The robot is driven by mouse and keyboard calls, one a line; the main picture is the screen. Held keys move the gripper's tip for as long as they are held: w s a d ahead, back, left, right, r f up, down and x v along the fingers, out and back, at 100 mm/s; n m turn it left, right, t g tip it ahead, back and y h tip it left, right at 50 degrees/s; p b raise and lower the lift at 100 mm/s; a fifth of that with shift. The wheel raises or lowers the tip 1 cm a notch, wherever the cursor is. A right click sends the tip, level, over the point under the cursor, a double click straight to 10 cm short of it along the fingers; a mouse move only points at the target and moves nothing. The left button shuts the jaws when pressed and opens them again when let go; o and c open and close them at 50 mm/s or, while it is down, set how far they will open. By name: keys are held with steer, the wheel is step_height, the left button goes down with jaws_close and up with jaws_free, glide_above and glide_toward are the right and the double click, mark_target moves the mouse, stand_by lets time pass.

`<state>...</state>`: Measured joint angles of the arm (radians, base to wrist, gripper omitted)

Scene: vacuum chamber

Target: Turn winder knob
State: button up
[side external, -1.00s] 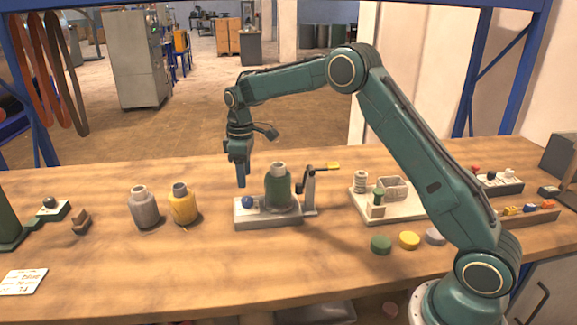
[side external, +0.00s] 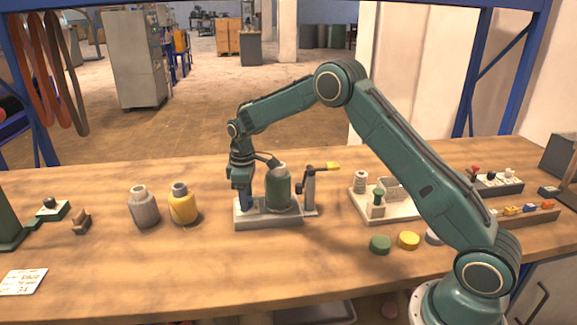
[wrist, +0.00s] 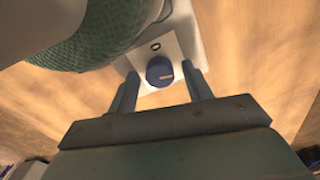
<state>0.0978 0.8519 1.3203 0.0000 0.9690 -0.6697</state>
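The winder (side external: 268,222) is a pale grey base on the bench with a green spool (side external: 278,188) standing on it. A thin upright arm with a yellow-tipped crank (side external: 333,166) rises at its right. The winder knob is round and dark blue, with a small light mark; it shows in the wrist view (wrist: 160,71) on the base plate, beside the green spool. My gripper (side external: 246,204) points down over the left end of the base and mostly hides the knob in the side view. In the wrist view its two fingers (wrist: 162,84) are apart on either side of the knob, with visible gaps.
The green spool stands close to my gripper's right. A grey bottle (side external: 144,208) and a yellow one (side external: 183,204) stand to the left. A pale tray (side external: 400,208) with small parts is to the right. The front of the bench is mostly clear.

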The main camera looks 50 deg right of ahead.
steer(key=c, duration=0.9)
steer(key=shift+o, duration=0.2)
steer(key=shift+m, duration=3.2)
steer(key=o, duration=1)
steer(key=shift+r, duration=0.1)
